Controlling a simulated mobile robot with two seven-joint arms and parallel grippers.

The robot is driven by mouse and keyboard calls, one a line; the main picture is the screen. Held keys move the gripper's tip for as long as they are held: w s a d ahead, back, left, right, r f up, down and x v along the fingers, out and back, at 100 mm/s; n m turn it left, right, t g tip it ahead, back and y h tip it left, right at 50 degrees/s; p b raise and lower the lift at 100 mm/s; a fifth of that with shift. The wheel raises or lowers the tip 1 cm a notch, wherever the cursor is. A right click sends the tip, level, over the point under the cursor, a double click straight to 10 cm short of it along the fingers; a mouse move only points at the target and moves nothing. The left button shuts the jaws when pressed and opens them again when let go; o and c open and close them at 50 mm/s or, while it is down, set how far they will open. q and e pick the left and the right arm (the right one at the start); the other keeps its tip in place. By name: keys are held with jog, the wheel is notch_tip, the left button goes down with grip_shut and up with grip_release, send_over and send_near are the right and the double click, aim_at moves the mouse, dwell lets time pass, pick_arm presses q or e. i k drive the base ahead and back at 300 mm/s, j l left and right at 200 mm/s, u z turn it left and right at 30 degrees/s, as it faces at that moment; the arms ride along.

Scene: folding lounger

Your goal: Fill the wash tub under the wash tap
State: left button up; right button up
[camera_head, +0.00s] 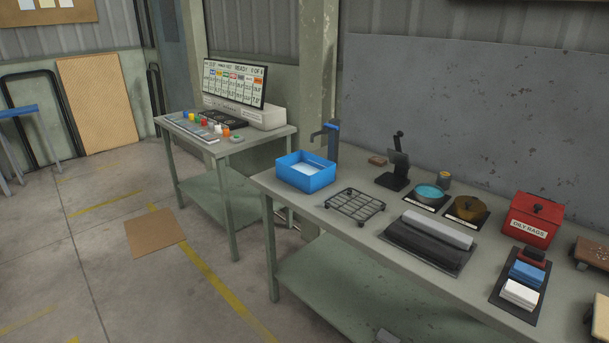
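The wash tub (306,183) is a blue open box at the far left end of the long workbench. Its inside shows a pale, light-blue surface; I cannot tell if that is water or the bare bottom. No stream of water is visible. Neither of my grippers is in view.
A wire rack (354,206) lies right of the tub. Further right are a dark stand (398,170), a teal bowl (429,192), a dark tray (426,244) with rolls and a red rag bin (533,219). A second table (250,141) holds a screen (234,83). The floor at left is mostly clear.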

aim_at(334, 127)
jog(key=i+j, duration=0.2)
jog(key=i, duration=0.25)
jog(key=i+j, duration=0.25)
jog(key=i, duration=0.15)
jog(key=i+j+u, duration=0.1)
jog(key=i, duration=0.35)
jog(key=j, duration=0.1)
